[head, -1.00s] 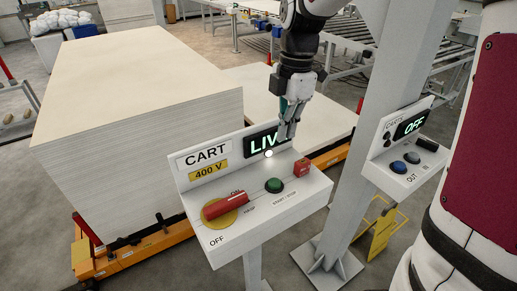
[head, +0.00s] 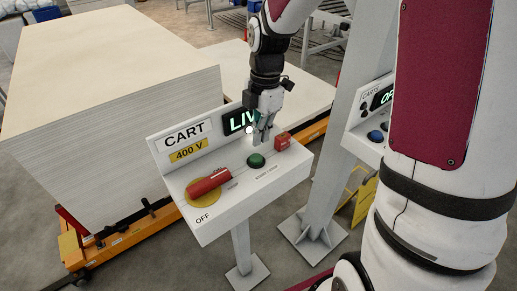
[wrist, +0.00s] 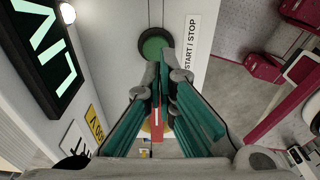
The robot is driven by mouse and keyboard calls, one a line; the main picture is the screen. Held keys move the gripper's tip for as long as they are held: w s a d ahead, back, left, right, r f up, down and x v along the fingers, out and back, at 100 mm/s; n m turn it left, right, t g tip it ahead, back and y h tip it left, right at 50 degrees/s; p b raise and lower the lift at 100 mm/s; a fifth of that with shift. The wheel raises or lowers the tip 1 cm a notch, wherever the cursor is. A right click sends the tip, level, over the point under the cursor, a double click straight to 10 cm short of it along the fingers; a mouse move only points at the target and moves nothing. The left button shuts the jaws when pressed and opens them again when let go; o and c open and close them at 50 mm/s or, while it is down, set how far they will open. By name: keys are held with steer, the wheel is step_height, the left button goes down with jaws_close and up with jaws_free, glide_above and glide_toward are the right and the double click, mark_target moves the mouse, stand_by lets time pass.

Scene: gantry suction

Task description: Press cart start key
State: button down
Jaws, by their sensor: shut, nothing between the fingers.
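The cart control box (head: 215,207) is white, with a "CART" label, a yellow "400 V" tag and a display (head: 238,121) lit with green letters that read "LIV", partly covered by my gripper. The round green start/stop key (head: 256,160) sits on its sloped top; it also shows in the wrist view (wrist: 153,46). My gripper (head: 261,146) is shut and empty, its fingertips just above and behind the green key. In the wrist view the fingertips (wrist: 164,62) overlap the key's lower edge; I cannot tell whether they touch it.
A grey post (head: 325,150) carries a second box marked "CARTS" (head: 368,112). Stacked boards (head: 110,125) stand behind on an orange cart (head: 130,240).

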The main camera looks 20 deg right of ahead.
mark_target(258, 158)
steer(key=shift+a+f, duration=0.2)
steer(key=shift+f, duration=2.5)
